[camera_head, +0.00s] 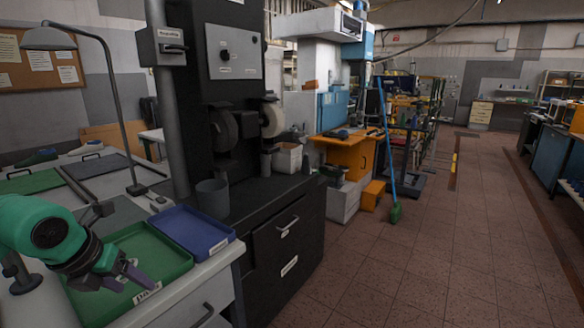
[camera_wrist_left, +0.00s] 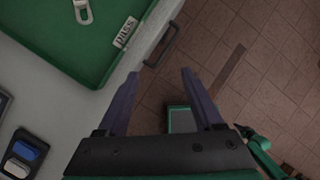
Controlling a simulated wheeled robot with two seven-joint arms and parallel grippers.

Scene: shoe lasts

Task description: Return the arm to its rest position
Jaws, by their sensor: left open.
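My left arm, green with dark joints, comes in from the left in the head view. Its gripper (camera_head: 136,282) has purple fingers and hangs over the front part of the green tray (camera_head: 155,240). In the left wrist view the two fingers (camera_wrist_left: 160,74) stand apart with nothing between them. Floor and a drawer handle show past their tips. The green tray (camera_wrist_left: 60,45) lies at the upper left there, with a small pale metal piece (camera_wrist_left: 84,12) in it.
A blue tray (camera_head: 190,232) lies beside the green one on the light worktop. A desk lamp (camera_head: 50,40) and a grey cup (camera_head: 212,197) stand behind. A dark grinding machine (camera_head: 225,90) rises at the back. The tiled floor (camera_head: 450,240) to the right is clear.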

